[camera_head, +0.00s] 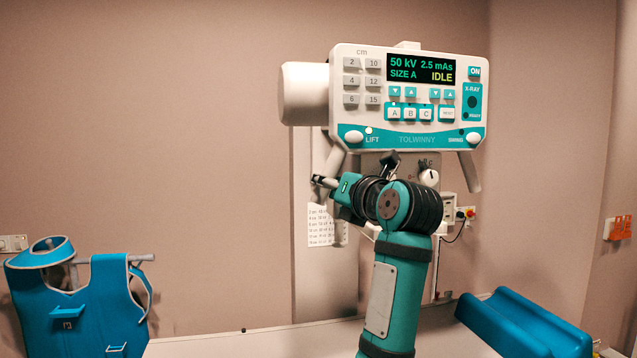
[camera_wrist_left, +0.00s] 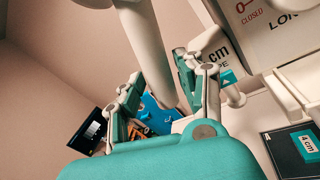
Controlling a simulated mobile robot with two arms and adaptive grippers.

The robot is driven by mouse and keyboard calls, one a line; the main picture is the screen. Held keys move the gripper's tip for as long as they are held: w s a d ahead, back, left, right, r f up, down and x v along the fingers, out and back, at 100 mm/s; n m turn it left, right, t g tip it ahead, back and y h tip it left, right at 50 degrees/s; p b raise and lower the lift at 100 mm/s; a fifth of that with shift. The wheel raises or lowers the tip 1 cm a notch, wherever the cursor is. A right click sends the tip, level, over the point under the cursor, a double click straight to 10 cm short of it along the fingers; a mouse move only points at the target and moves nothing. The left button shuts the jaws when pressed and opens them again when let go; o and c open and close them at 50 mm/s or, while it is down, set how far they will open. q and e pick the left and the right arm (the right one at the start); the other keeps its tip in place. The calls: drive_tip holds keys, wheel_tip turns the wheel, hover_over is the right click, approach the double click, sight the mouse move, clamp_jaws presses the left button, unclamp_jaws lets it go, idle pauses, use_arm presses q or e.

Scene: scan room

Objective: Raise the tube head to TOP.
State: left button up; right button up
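The tube head (camera_head: 305,95) is a white housing with a control panel (camera_head: 410,140) on its front. The display (camera_head: 422,68) reads 50 kV, 2.5 mAs, SIZE A, IDLE. A white LIFT button (camera_head: 353,137) is at the panel's lower left and a SWING button (camera_head: 473,138) at its lower right. White handles hang below, a left handle (camera_head: 334,162) and a right handle (camera_head: 470,171). My left gripper (camera_head: 355,171) is below the panel near the left handle. In the wrist view its fingers (camera_wrist_left: 160,78) are apart, with a white handle (camera_wrist_left: 146,42) between or behind them; contact is unclear. My right gripper is out of view.
A pale table (camera_head: 255,343) runs below, with a blue trough-like support (camera_head: 525,325) at right. A blue apron (camera_head: 75,305) hangs at left. A white column (camera_head: 310,270) and a printed chart (camera_head: 321,226) stand behind my arm.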

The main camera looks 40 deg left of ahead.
use_arm(q)
drive_tip(key=shift+x, duration=1.15)
drive_tip(key=shift+s+d, duration=0.2)
clamp_jaws()
